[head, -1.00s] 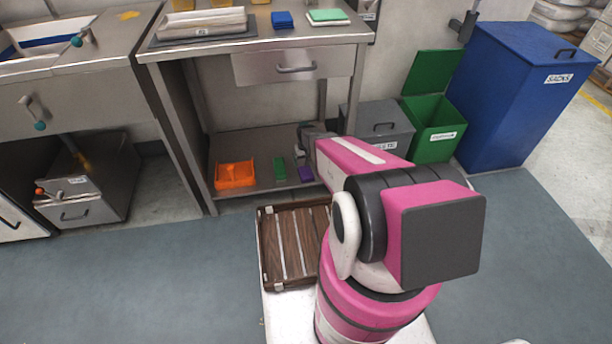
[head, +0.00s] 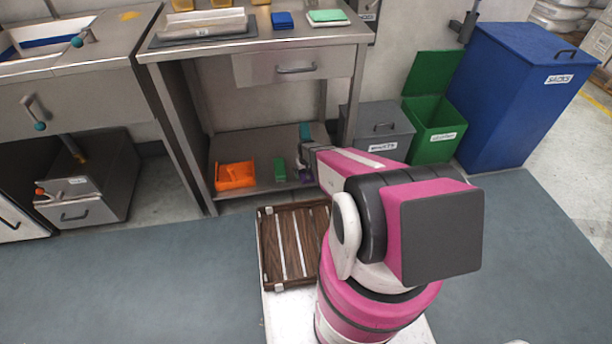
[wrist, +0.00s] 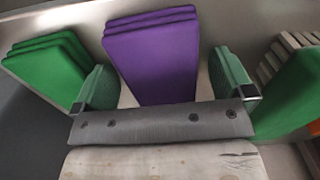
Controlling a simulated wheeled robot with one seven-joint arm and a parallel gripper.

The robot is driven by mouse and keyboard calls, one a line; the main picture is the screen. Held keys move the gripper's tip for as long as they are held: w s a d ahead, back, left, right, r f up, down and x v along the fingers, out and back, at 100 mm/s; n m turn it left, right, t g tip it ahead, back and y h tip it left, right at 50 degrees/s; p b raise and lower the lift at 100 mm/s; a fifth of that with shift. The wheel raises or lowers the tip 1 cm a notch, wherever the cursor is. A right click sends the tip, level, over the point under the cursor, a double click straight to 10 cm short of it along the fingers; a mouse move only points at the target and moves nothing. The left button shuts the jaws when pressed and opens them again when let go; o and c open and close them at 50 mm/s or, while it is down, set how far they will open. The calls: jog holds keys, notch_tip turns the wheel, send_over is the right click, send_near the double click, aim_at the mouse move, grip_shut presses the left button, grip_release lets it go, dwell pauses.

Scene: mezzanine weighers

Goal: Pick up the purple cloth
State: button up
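The purple cloth (wrist: 155,60) is a folded, layered pad in the middle of the wrist view. In the head view only a small part of it (head: 305,175) shows on the lower shelf, mostly behind my gripper. My gripper (wrist: 166,82) is open, with a green fingertip on either side of the cloth's near part. I see gaps between the fingertips and the cloth, and it does not look gripped. In the head view my gripper (head: 304,150) is at the front right of the lower shelf, over the cloth.
A folded green cloth (wrist: 45,65) lies left of the purple one. The steel table top (head: 220,45) is overhead; bins (head: 385,128) stand right.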

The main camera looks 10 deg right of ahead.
aim_at(304, 174)
jog(key=c, duration=0.8)
jog(key=shift+r, duration=0.1)
jog(key=shift+r, duration=0.55)
jog(key=r, duration=0.2)
jog(key=s+a+r, duration=0.1)
jog(key=shift+r, duration=0.35)
jog(key=s+a+r, duration=0.1)
jog(key=a+r, duration=0.1)
jog(key=a, duration=0.1)
jog(key=s+a+r, duration=0.2)
jog(key=a, duration=0.1)
jog(key=s+a+r, duration=0.2)
jog(key=a, duration=0.1)
jog(key=shift+o, duration=0.3)
